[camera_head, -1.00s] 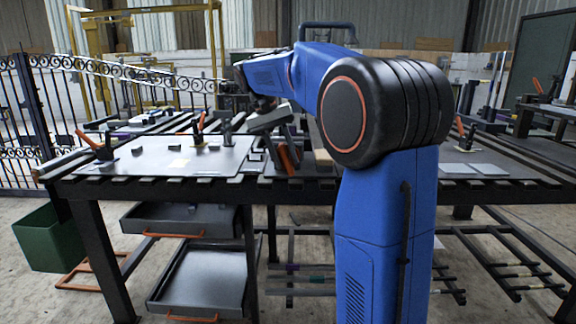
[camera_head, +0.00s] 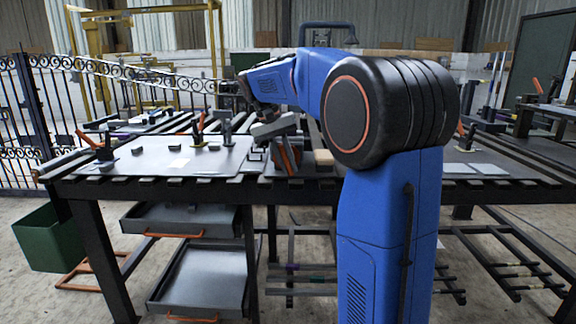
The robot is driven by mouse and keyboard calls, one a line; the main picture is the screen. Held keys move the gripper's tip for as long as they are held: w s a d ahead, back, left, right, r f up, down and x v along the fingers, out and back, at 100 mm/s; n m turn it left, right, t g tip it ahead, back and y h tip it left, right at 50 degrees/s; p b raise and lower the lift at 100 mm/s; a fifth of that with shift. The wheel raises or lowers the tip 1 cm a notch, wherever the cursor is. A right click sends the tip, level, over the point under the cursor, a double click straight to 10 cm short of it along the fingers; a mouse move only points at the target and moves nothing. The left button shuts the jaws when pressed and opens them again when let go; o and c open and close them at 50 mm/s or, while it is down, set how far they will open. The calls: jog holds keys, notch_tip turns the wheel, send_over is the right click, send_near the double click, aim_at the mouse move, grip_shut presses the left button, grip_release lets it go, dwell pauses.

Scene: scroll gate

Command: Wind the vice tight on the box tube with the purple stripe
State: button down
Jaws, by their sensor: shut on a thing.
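My gripper (camera_head: 275,127) is at the end of my blue arm, low over the middle of the bench. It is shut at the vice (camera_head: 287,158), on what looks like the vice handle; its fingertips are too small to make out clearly. Orange parts show on the vice just below the gripper. The jaws and any tube in them are hidden or too small to tell. A tube with a purple band (camera_head: 292,267) lies on the rack under the bench. Another purple mark (camera_head: 113,126) shows among the bars behind the bench; I cannot tell which tube bears it.
A grey plate (camera_head: 150,157) lies on the slatted bench (camera_head: 200,188), with orange-handled clamps (camera_head: 97,146) on it. A pale wooden block (camera_head: 323,157) sits right of the vice. A scroll gate (camera_head: 150,75) stands behind left.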

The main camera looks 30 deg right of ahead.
jog(key=shift+y, duration=0.3)
jog(key=t+y, duration=0.1)
jog(key=y, duration=0.1)
jog(key=t+y, duration=0.2)
jog(key=shift+w+a, duration=0.15)
jog(key=shift+a, duration=0.05)
jog(key=t+y, duration=0.1)
jog(key=y, duration=0.1)
jog(key=t+y, duration=0.1)
jog(key=y, duration=0.1)
jog(key=t+y, duration=0.1)
jog(key=shift+w+a+r+t+y, duration=0.1)
jog(key=shift+w+a+t+y, duration=0.2)
jog(key=shift+t+y, duration=0.1)
jog(key=shift+a+r+t+y, duration=0.1)
jog(key=shift+r+t+y, duration=0.05)
jog(key=shift+t+y, duration=0.9)
jog(key=shift+a+r+t+y, duration=0.15)
jog(key=shift+t+y, duration=0.55)
jog(key=shift+y, duration=0.7)
jog(key=shift+a+r+t+y, duration=0.1)
jog(key=shift+r+t+y, duration=0.05)
jog(key=shift+t+y, duration=0.9)
jog(key=shift+y, duration=0.3)
jog(key=c, duration=1.7)
grip_release()
jog(key=shift+r, duration=0.1)
